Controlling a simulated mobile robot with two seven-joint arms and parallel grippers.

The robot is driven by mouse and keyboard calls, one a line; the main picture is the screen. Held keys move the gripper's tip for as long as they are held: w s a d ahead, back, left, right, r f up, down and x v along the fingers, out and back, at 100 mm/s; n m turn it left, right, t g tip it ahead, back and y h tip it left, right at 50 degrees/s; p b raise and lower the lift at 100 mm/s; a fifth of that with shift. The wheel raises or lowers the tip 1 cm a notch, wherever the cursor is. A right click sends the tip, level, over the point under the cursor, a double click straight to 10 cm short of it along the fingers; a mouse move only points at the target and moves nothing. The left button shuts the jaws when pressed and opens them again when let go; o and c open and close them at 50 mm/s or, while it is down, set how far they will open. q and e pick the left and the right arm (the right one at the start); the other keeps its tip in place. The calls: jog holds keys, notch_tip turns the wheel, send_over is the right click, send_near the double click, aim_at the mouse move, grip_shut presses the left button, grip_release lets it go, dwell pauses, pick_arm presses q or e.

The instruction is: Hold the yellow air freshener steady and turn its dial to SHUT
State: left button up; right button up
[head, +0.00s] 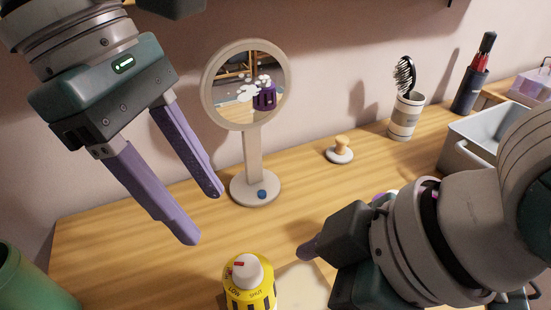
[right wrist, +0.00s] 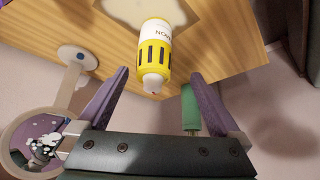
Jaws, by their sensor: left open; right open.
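The yellow air freshener (head: 250,298) stands at the bottom of the head view, its lower part cut off by the frame. Its white dial (head: 245,274) carries a red mark on the far side; LOW and SHUT are printed on the yellow top below it. My left gripper (head: 206,215) is open and empty, above the table and beyond the freshener to the left. My right gripper (right wrist: 158,76) is open; in the right wrist view the freshener (right wrist: 155,52) lies between the fingertips' directions, dial end nearest, with no finger visibly touching it. In the head view the right arm hides most of its fingers.
A round mirror (head: 255,160) stands on the table behind the left gripper. A knobbed disc (head: 340,152), a brush cup (head: 405,118), a dark cup (head: 470,92) and a grey bin (head: 462,150) stand at the back right. A green container (head: 35,280) is at the lower left.

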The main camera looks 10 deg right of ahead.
aim_at(259, 294)
jog(key=shift+n, duration=0.5)
jog(key=x, duration=1)
jog(key=shift+w+d+f, duration=0.3)
jog(key=shift+w+f, duration=0.05)
jog(key=shift+w, duration=0.1)
